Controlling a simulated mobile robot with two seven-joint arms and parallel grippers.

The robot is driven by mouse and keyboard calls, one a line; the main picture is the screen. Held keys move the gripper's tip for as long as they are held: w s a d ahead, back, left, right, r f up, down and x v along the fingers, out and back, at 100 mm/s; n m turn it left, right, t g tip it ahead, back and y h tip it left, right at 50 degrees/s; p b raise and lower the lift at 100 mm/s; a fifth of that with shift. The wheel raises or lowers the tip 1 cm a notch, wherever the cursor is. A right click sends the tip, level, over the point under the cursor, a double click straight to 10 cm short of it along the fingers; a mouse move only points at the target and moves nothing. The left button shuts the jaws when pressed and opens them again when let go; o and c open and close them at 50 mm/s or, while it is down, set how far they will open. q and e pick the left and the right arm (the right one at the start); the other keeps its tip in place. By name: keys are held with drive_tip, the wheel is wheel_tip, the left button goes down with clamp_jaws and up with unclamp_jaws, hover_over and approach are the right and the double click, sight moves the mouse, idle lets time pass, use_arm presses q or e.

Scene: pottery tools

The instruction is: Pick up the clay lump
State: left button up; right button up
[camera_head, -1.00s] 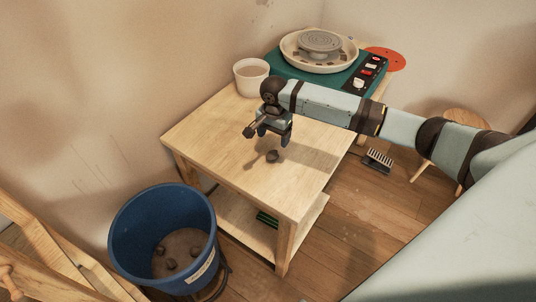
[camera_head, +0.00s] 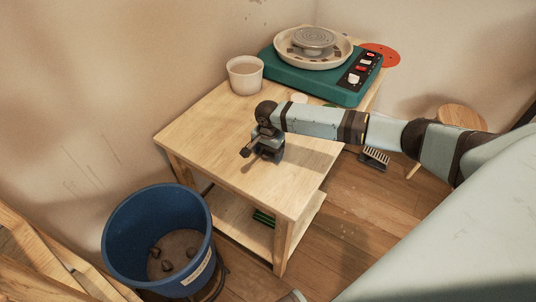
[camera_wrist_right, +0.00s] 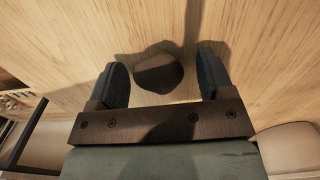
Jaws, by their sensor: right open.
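The clay lump (camera_wrist_right: 158,74) is a small dark brown, rounded piece on the wooden table top (camera_head: 215,120). In the right wrist view it lies between the two dark fingers of my right gripper (camera_wrist_right: 161,68), with gaps on both sides. The fingers are open and do not visibly touch it. In the head view my right gripper (camera_head: 266,160) is low over the table, and the lump is hidden behind it. My left gripper is not in view.
A white cup (camera_head: 245,76) and a teal pottery wheel (camera_head: 316,82) stand at the back of the table. A blue bucket (camera_head: 122,245) holding several dark lumps stands on the floor at the front left. The table's front left part is clear.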

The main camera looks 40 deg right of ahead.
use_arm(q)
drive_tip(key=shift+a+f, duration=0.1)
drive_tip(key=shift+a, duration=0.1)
use_arm(e)
drive_tip(key=c, duration=1)
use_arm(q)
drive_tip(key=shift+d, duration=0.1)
use_arm(e)
drive_tip(key=shift+r, duration=0.1)
drive_tip(key=shift+r, duration=0.2)
use_arm(q)
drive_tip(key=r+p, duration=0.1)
drive_tip(key=p, duration=0.1)
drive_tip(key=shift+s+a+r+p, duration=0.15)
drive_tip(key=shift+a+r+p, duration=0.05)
drive_tip(key=shift+p, duration=0.15)
use_arm(e)
wheel_tip(320, 180, up, 20)
drive_tip(key=shift+f, duration=0.25)
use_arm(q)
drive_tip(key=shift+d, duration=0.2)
